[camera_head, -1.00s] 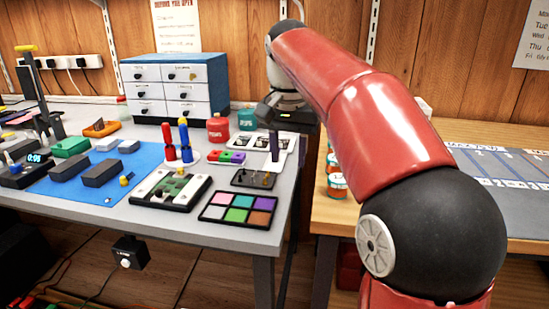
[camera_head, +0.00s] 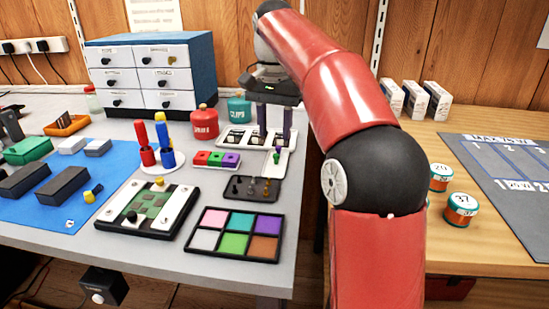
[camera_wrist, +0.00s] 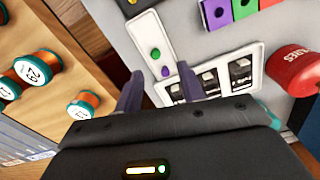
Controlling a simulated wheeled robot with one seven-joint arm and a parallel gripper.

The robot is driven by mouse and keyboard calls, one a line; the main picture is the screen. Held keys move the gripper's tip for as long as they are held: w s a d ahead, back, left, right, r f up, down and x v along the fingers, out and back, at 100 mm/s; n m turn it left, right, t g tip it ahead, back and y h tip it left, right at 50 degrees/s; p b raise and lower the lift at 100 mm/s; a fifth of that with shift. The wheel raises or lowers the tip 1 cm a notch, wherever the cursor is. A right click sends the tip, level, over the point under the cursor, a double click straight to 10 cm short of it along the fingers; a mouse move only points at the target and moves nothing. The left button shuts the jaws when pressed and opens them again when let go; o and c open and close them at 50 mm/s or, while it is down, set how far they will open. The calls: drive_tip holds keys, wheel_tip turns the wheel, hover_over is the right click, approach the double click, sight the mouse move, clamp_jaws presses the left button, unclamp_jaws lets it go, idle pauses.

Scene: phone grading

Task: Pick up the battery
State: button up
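My gripper (camera_head: 275,121) hangs over the back right of the grey bench, its two dark purple fingers apart with nothing between them. It also shows in the wrist view (camera_wrist: 160,82). Small black-and-white blocks, which look like batteries, sit in the slots of a white tray (camera_head: 226,146); one block (camera_wrist: 209,82) is close to a fingertip in the wrist view. I cannot tell which block the task means. The fingers partly hide the tray in the head view.
A narrow white tray (camera_wrist: 149,42) with green and purple pieces lies beside the slotted tray. A red jar (camera_head: 203,121) and teal jar (camera_head: 240,111) stand behind. A gap separates the bench from the wooden table (camera_head: 425,275), which holds orange-and-teal tins (camera_head: 461,209).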

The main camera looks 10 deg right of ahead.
sight(276, 155)
drive_tip(key=f, duration=0.1)
drive_tip(key=f+b, duration=0.1)
drive_tip(key=f, duration=0.3)
drive_tip(key=shift+s+d+f+b, duration=0.1)
drive_tip(key=shift+s+f+b, duration=0.15)
drive_tip(key=shift+s+b, duration=0.15)
clamp_jaws()
